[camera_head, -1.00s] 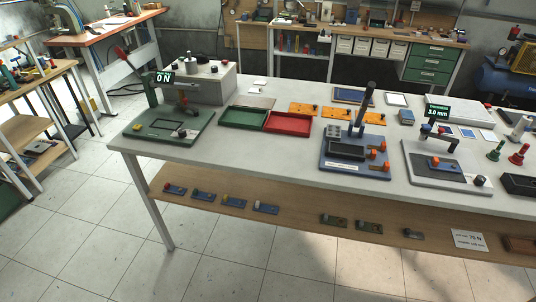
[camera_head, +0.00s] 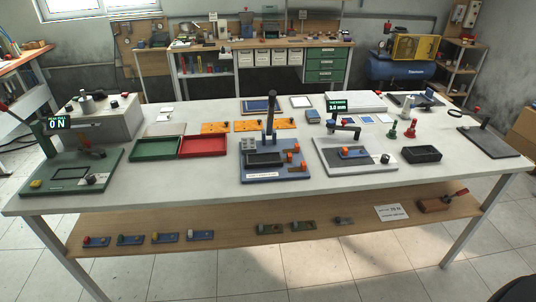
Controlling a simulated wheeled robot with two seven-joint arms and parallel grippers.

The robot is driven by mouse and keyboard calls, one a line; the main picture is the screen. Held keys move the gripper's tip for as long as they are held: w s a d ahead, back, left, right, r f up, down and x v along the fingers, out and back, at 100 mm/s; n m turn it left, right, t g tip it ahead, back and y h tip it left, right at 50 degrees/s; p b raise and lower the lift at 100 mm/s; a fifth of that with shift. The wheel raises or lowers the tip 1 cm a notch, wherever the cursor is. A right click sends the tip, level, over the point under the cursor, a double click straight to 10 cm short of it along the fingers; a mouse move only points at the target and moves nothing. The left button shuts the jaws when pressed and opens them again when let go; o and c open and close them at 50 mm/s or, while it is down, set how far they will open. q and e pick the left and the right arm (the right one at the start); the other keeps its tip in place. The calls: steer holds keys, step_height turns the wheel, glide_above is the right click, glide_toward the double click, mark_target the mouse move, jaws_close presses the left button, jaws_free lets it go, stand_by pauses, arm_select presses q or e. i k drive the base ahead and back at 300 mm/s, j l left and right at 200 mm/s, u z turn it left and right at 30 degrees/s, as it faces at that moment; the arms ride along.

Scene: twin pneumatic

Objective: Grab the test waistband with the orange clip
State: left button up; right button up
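Several small blue strips lie in a row on the lower wooden shelf, each with a differently coloured end piece. One has a red end (camera_head: 96,241), one a yellow-orange end (camera_head: 164,238) and one a pale end (camera_head: 200,235). Greenish-brown strips (camera_head: 268,228) lie farther right on that shelf. Which of these is the test waistband, and whether any end piece is the orange clip, is too small to tell. Neither of my grippers is in view.
The long white table (camera_head: 235,200) carries a green press (camera_head: 72,172), green (camera_head: 157,149) and red (camera_head: 203,146) trays, a blue fixture (camera_head: 272,175) with orange blocks, a grey fixture (camera_head: 355,158) and a black bin (camera_head: 422,154). A label card (camera_head: 391,212) lies on the wooden shelf (camera_head: 235,238).

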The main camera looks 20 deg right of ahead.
mark_target(345, 153)
steer(key=l+z, duration=0.1)
steer(key=z, duration=1.5)
steer(key=j, duration=0.05)
